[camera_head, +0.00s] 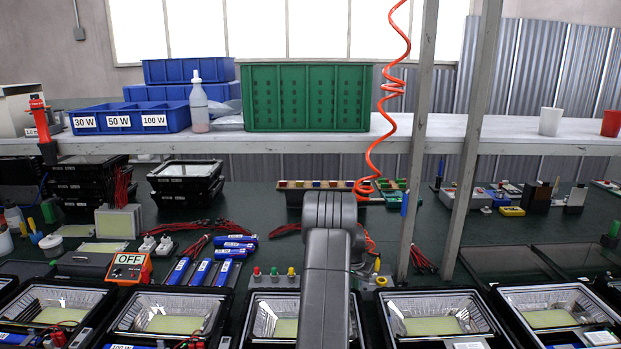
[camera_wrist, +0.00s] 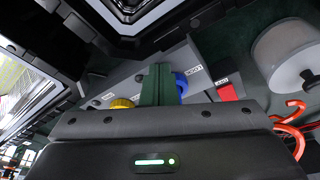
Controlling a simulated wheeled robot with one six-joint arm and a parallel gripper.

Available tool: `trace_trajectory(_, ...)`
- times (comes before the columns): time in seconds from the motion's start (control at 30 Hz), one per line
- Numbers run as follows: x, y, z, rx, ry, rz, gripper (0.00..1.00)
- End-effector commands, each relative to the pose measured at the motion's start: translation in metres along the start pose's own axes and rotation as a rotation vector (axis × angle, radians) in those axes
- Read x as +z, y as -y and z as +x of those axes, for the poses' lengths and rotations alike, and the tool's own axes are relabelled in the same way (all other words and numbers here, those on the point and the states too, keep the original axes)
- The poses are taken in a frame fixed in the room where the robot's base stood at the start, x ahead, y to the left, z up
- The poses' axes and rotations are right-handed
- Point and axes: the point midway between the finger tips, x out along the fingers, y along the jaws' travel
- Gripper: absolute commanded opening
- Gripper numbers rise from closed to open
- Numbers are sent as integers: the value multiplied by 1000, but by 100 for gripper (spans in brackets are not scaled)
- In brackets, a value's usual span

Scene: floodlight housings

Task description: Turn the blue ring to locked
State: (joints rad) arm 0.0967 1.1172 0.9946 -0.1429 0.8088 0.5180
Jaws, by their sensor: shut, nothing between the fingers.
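In the wrist view the blue ring (camera_wrist: 181,84) sits on a grey bar or panel, partly hidden behind my gripper. My gripper (camera_wrist: 156,72) shows there as dark green fingers, shut with nothing between them. The fingertips are just left of the blue ring; I cannot tell whether they touch it. A small white label (camera_wrist: 195,71) with dark, upside-down lettering lies right of the ring. The ring's turn position cannot be read. In the head view my own arm covers the middle of the bench, and neither the gripper nor the ring can be made out.
In the wrist view a yellow knob (camera_wrist: 122,103) is left of the fingers and a red block (camera_wrist: 227,93) right of the label. A pale round spool (camera_wrist: 288,55) stands at upper right, near an orange coiled hose (camera_wrist: 290,118). Floodlight housings (camera_head: 168,313) line the bench front.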

Motion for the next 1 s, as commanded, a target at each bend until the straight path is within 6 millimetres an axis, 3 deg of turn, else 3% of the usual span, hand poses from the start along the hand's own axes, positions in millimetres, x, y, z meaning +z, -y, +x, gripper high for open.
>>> trace_trajectory(1.0,2,13,0,-2,-4,0,0)
